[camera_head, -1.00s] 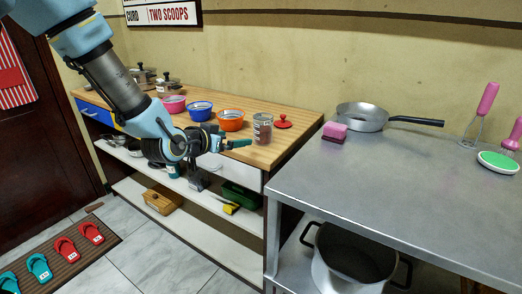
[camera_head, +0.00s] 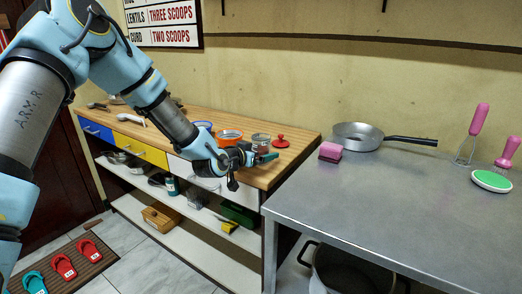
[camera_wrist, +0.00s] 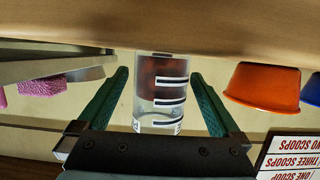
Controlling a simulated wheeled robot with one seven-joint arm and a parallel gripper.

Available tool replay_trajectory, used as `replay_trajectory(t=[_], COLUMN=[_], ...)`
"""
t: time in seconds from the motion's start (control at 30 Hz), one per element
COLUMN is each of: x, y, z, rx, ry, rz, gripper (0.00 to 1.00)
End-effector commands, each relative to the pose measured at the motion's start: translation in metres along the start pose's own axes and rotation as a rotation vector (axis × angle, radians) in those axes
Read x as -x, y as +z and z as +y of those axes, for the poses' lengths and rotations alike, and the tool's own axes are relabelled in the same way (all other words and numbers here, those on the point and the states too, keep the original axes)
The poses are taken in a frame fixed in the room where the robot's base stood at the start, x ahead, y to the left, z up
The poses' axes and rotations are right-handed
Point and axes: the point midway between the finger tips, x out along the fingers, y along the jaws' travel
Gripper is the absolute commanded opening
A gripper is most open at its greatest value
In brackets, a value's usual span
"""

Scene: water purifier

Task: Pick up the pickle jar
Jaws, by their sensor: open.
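The pickle jar (camera_head: 261,138) is a clear jar with reddish-brown contents, standing on the wooden counter (camera_head: 298,150). My gripper (camera_head: 262,157) is in front of it in the head view and hides its lower part. In the wrist view, which is upside down, the jar (camera_wrist: 161,92) shows with dark stripes on its label. It appears between the two green fingers of my gripper (camera_wrist: 160,75), with a gap on each side. My gripper is open and empty. I cannot tell how far the fingers reach along the jar.
A red knobbed lid (camera_head: 281,142) lies right of the jar. An orange bowl (camera_head: 229,136) stands to its left; it also shows in the wrist view (camera_wrist: 264,86). A metal table (camera_head: 390,190) on the right holds a pan (camera_head: 357,137) and a pink sponge (camera_head: 330,152).

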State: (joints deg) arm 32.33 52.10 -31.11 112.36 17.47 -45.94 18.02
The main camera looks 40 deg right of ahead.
Motion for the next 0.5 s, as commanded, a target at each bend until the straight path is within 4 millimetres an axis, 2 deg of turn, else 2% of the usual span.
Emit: replay_trajectory(t=[0.27, 0.5], x=[-0.0036, -0.0033], y=[0.0001, 0.0001], z=[-0.0002, -0.0003], rx=[0.000, 0.000], ry=[-0.001, -0.001], rz=[0.000, 0.000], gripper=[1.00, 0.73])
